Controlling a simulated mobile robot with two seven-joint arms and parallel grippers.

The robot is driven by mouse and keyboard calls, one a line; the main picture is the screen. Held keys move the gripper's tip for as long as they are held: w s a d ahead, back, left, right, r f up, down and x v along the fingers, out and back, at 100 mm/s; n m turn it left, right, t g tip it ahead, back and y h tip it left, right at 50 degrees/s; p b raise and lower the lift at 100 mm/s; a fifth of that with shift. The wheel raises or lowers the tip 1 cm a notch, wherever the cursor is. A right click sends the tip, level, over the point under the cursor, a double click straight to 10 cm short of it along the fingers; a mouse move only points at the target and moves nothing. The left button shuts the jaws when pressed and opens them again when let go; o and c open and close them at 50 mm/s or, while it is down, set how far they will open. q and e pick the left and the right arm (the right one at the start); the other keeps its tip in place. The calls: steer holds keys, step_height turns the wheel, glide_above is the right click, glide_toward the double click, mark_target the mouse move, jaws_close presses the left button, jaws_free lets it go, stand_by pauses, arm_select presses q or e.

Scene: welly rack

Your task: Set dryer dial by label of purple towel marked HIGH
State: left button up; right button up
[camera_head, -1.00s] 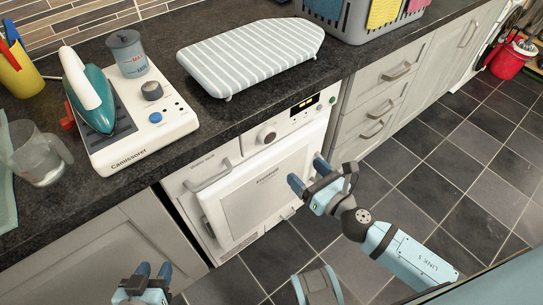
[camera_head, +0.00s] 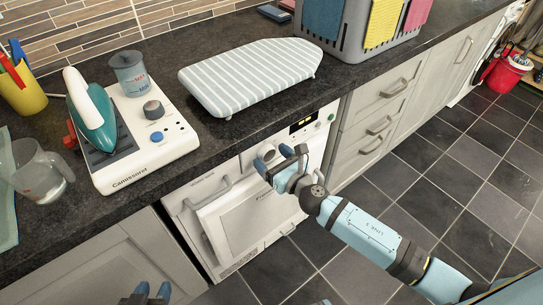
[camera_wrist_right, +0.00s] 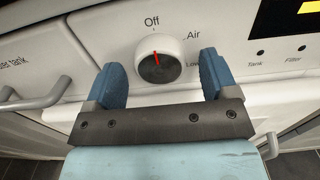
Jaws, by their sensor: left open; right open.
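The white dryer (camera_head: 247,212) stands under the counter with its door shut. Its dial (camera_wrist_right: 158,66) sits between the spread fingers of my right gripper (camera_wrist_right: 163,80) in the right wrist view, with its red pointer near "Off". "Air" and a partly covered "Low" label follow on the right. My right gripper (camera_head: 266,158) is open at the dryer's panel and hides the dial in the head view; contact cannot be told. My left gripper (camera_head: 153,290) is at the bottom edge, open. A pink-purple towel (camera_head: 417,14) hangs on the basket; no HIGH label is readable.
The grey basket (camera_head: 343,46) also carries a blue towel (camera_head: 322,17) and a yellow towel (camera_head: 384,22). A striped ironing board (camera_head: 250,75) and an iron on its station (camera_head: 130,150) stand on the counter. A handle (camera_head: 208,195) juts out left of the dial.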

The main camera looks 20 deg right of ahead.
steer(key=shift+w+a, duration=0.1)
steer(key=shift+w, duration=0.15)
steer(key=c, duration=0.9)
